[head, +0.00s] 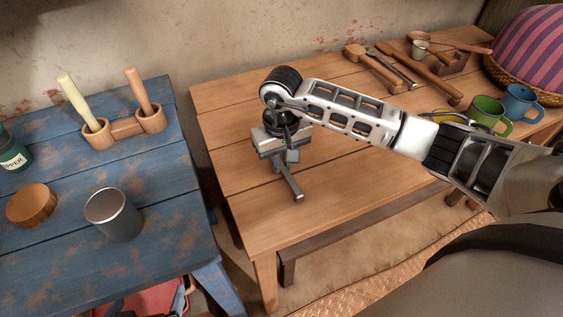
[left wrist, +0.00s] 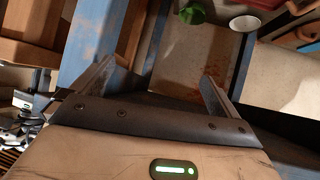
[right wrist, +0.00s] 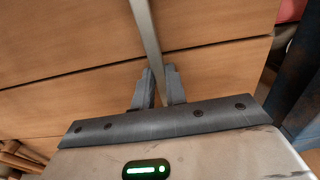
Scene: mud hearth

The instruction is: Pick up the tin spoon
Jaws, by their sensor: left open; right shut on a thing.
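My right gripper (head: 285,157) is above the brown wooden table, at the end of the arm coming in from the right. In the right wrist view its fingertips (right wrist: 160,86) are shut on a narrow grey metal strip, which looks like the handle of the tin spoon (right wrist: 146,30). The strip runs up out of that picture; no bowl can be made out. My left gripper (left wrist: 160,80) is open and empty in the left wrist view; I do not make it out in the head view.
Wooden utensils (head: 433,72), a green mug (head: 488,112) and a blue mug (head: 520,102) stand at the brown table's back right. The blue table (head: 165,235) at left holds a metal cup (head: 113,215), a round wooden lid (head: 32,204) and a two-cup wooden holder (head: 125,126). A gap separates the tables.

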